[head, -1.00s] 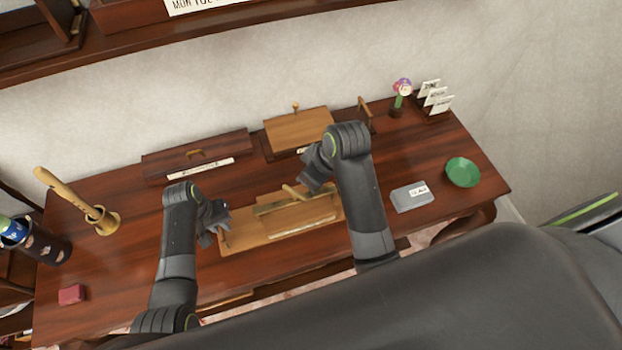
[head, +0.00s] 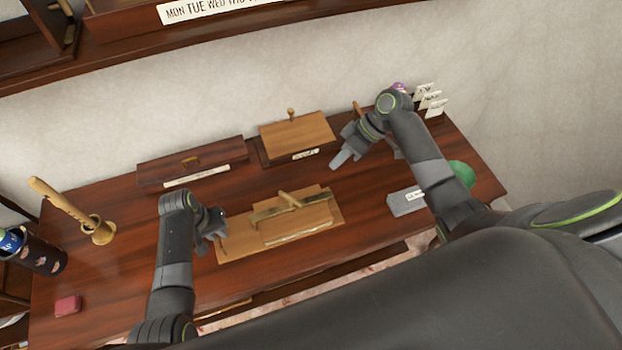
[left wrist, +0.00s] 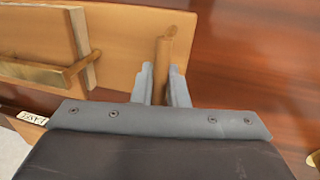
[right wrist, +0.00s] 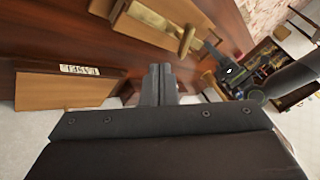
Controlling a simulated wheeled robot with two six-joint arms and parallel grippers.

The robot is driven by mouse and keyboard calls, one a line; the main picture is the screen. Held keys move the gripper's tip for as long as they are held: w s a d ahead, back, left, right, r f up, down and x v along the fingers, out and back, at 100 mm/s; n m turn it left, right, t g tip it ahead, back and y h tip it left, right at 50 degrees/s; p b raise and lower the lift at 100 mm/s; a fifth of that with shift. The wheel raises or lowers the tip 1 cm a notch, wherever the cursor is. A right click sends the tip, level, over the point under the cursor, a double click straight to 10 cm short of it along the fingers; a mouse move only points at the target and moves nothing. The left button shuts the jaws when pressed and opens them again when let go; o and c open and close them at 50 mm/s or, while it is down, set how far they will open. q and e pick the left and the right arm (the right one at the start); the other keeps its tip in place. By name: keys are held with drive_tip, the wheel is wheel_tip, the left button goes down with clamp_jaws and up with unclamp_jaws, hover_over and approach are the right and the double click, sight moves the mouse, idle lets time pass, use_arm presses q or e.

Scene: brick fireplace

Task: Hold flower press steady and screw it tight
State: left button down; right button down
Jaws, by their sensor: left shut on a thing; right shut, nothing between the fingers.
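The flower press (head: 290,218) lies on the dark wooden desk. It has a light base board, stacked boards, a brass bar (head: 266,213) across them and a wooden turning handle (head: 290,199) on top. My left gripper (head: 218,230) is shut on an upright wooden peg at the base's left end; the peg (left wrist: 165,55) shows between its fingers in the left wrist view. My right gripper (head: 339,160) is shut and empty, raised behind and to the right of the press. In the right wrist view (right wrist: 159,80) the turning handle (right wrist: 187,39) is beyond its fingertips, apart from them.
Behind the press stand a labelled box (head: 296,138) and a long dark box (head: 192,164). A grey box (head: 406,201) and a green bowl (head: 462,173) are at right, partly behind my arm. A mortar (head: 98,231) and red block (head: 68,305) are at left.

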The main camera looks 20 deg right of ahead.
sight(291, 201)
drive_tip(key=x, duration=1)
drive_tip(key=shift+s+a, duration=0.1)
drive_tip(key=shift+s, duration=0.05)
drive_tip(key=shift+s+a+r, duration=0.2)
drive_tip(key=shift+s+a, duration=0.75)
drive_tip(key=shift+a, duration=0.25)
drive_tip(key=shift+s+a, duration=0.15)
drive_tip(key=shift+a, duration=0.1)
drive_tip(key=shift+s+a+m+t, duration=0.1)
drive_tip(key=shift+s+m+t, duration=0.3)
drive_tip(key=shift+m, duration=0.45)
drive_tip(key=shift+s+a+m+t, duration=0.15)
drive_tip(key=shift+s+m+t, duration=0.25)
drive_tip(key=shift+m, duration=0.45)
